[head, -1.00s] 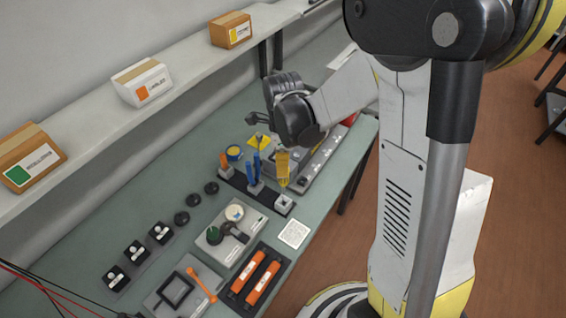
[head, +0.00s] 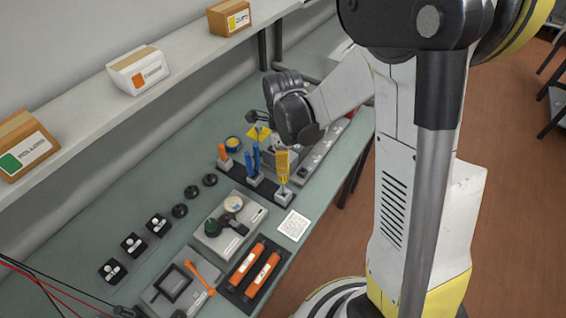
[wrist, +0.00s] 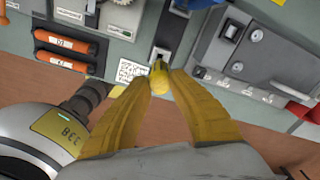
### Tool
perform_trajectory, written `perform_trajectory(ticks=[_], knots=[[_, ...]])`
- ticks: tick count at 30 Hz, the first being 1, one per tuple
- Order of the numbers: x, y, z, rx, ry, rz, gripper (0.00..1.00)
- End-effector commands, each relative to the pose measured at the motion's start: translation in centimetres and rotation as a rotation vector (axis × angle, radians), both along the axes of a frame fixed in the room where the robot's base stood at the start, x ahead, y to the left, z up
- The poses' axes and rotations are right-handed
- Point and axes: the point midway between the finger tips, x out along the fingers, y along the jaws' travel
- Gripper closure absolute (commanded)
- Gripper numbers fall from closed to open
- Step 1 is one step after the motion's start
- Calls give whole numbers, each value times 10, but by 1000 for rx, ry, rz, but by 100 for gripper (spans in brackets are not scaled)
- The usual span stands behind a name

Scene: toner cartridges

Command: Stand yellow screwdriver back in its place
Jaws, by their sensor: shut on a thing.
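The yellow screwdriver (wrist: 159,80) is between the fingertips of my gripper (wrist: 160,78) in the wrist view, with its rounded handle end toward the camera. My gripper is shut on it. In the head view my gripper (head: 281,160) points down over a small grey holder block (head: 284,195) at the near right end of a dark rack strip (head: 268,187). The screwdriver's lower end is at or just above that block; whether it is inside cannot be told. The handle is mostly hidden by the yellow fingers.
A printed white card (head: 293,226) and orange cartridges (head: 255,268) lie nearer.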

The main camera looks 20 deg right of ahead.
Motion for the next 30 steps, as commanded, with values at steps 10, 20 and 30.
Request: perform_trajectory(ticks=[10,20,30], knots=[[0,0,-1,0,0,0,100],[0,0,-10,0,0,0,100],[0,0,-20,0,0,0,100]])
